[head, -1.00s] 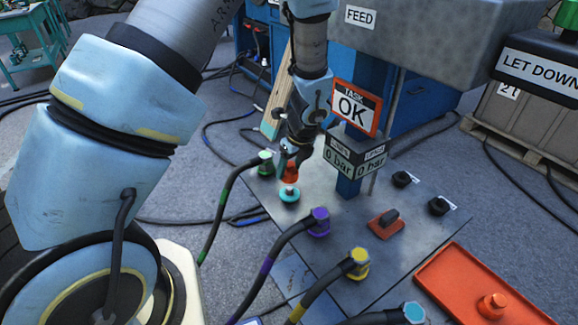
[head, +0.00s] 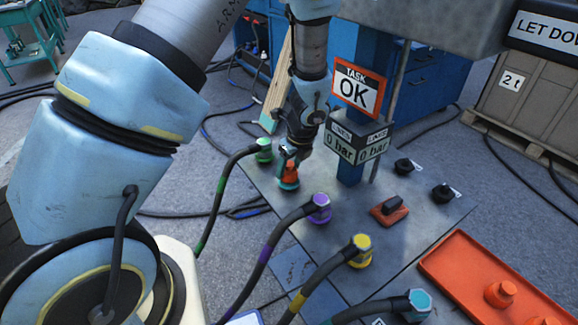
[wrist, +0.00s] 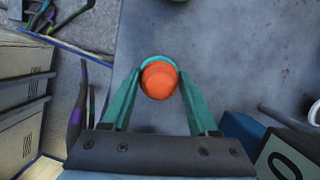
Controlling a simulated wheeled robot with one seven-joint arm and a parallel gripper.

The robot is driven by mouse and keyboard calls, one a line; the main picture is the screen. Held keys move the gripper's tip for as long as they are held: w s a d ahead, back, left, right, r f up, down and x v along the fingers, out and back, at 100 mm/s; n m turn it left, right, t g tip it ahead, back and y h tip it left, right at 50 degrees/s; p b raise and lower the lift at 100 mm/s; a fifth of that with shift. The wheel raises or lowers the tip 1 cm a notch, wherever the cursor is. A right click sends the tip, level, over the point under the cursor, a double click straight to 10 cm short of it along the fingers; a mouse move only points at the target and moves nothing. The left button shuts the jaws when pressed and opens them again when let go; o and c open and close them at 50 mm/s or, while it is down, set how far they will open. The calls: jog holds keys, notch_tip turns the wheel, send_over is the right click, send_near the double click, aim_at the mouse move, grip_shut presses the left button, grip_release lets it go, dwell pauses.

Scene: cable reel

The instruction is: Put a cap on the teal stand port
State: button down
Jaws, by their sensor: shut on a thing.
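The teal stand port (head: 289,185) sits on the grey metal plate, between the green hose fitting and the purple one. An orange cap (head: 291,172) is directly over it, upright and touching or nearly touching; I cannot tell whether it is seated. My gripper (head: 290,164) reaches down from above and is shut on the cap. In the wrist view, the cap (wrist: 159,82) lies between the two teal fingers, and a teal rim of the port (wrist: 152,61) shows behind its far edge. The rest of the port is hidden under the cap.
Hoses with green (head: 264,150), purple (head: 319,208) and yellow (head: 360,251) fittings stand nearby. A blue post with an OK sign (head: 358,88) rises to the right of my gripper. An orange tray (head: 455,270) with orange caps (head: 500,292) is at the lower right. A teal-ended hose (head: 418,303) is in front.

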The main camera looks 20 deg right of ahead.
jog(key=shift+f, duration=0.3)
jog(key=shift+c, duration=0.4)
grip_release()
jog(key=a+v, duration=0.1)
jog(key=v, duration=0.9)
jog(key=shift+d+r, duration=0.4)
jog(key=shift+d, duration=0.1)
